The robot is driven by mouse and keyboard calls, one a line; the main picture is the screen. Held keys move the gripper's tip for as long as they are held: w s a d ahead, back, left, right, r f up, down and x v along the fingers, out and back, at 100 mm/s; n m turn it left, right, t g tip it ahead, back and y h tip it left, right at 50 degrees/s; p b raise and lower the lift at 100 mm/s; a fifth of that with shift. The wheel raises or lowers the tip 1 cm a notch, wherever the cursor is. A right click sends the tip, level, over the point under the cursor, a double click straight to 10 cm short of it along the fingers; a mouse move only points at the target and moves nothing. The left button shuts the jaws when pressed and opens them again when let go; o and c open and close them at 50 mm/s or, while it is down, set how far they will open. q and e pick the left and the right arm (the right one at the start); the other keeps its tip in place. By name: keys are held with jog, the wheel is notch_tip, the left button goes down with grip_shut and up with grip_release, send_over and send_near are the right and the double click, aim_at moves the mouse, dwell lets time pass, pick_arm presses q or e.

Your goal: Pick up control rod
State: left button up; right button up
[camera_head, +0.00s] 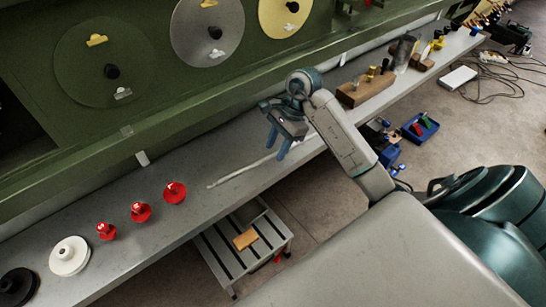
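The control rod (240,173) is a thin pale rod lying on the grey bench shelf, slanting up to the right. Its left end is in clear view. Its right end runs up to the fingers of my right gripper (276,147). My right gripper has two blue fingers pointing down with a gap between them, so it looks open. It is over or beside the rod's right end. I cannot tell whether it touches the rod. My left gripper is not in view.
Several red knobs (141,211) and a white disc (69,255) stand on the shelf to the left. A wooden block (365,90) stands to the right. The green panel (100,130) rises behind the shelf. A slatted step (220,255) stands below the shelf.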

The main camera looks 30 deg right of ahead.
jog(key=shift+a+f, duration=0.1)
jog(key=shift+f, duration=0.15)
jog(key=shift+c, duration=0.5)
grip_shut()
jog(key=shift+r, duration=0.1)
